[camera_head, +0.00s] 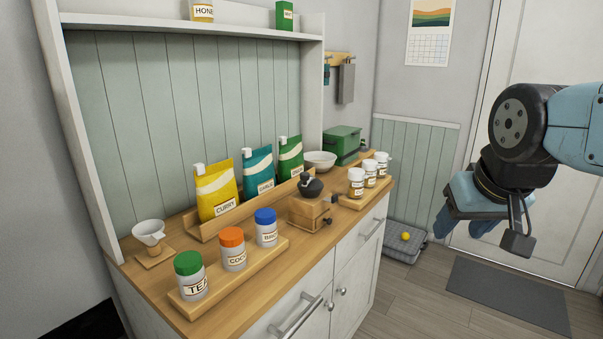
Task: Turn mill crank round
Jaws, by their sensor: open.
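The mill (307,212) is a small wooden box with a dark rounded top, standing near the front edge of the wooden counter. I cannot tell for sure which part is the crank. My gripper (463,226) is at the right, in the air beyond the counter's right end. It is open, empty and well apart from the mill, with its blue fingers pointing down.
Jars with green, orange and blue lids stand on a wooden tray (218,289) left of the mill. Pouches (216,190) stand behind it. White-lidded jars (356,183), a bowl (320,160) and a green box (342,142) are to its right. Cabinet handles (297,315) stick out below.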

